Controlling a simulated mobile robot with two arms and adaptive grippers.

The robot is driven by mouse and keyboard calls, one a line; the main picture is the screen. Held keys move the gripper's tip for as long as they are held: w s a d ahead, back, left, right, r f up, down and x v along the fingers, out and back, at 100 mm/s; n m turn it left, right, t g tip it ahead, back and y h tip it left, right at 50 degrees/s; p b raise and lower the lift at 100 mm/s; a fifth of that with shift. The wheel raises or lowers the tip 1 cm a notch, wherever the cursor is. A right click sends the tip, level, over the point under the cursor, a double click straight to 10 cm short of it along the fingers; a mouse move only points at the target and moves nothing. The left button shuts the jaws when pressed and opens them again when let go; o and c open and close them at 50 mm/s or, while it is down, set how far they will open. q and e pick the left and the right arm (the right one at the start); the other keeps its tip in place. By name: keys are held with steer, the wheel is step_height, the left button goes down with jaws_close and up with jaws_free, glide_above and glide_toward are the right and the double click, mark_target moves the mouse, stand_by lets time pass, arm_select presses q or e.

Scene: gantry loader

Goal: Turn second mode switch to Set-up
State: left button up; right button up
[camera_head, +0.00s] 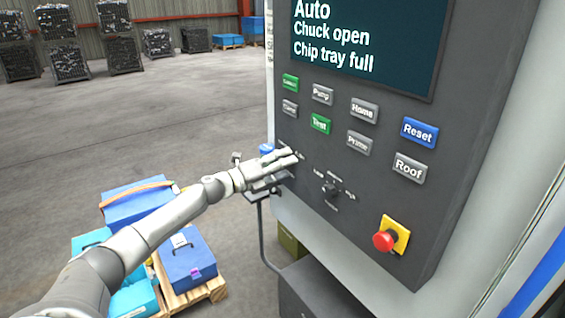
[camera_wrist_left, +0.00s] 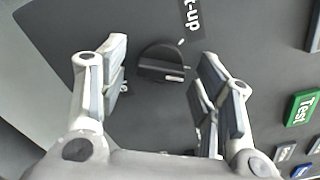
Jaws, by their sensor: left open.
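In the left wrist view a round black switch knob (camera_wrist_left: 160,64) with a raised bar grip sits on the dark panel. Its bar lies nearly level in that view, and a label (camera_wrist_left: 191,18) ending in "t-up" is just above it to the right. My left gripper (camera_wrist_left: 162,66) is open, with a finger on each side of the knob and gaps between. In the head view my left gripper (camera_head: 288,166) is at the panel's lower left edge and hides this knob. Another black rotary switch (camera_head: 330,188) with small labels around it stands to its right, uncovered.
The panel (camera_head: 300,120) carries a screen (camera_head: 365,45) reading "Auto, Chuck open, Chip tray full". Several push buttons are above the switches, including a blue Reset (camera_head: 419,133). A red emergency stop (camera_head: 386,240) is lower right. Blue cases (camera_head: 188,262) stand on a pallet below my arm.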

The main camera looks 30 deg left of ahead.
steer(key=shift+s, duration=0.35)
arm_select(q)
steer(key=c, duration=1)
arm_select(e)
steer(key=shift+d+r, duration=0.1)
arm_select(q)
steer(key=shift+r+n+p, duration=0.15)
steer(key=shift+n+p, duration=2.9)
steer(key=shift+n, duration=2.95)
arm_select(e)
steer(key=shift+w+r, duration=0.15)
steer(key=shift+r, duration=2.8)
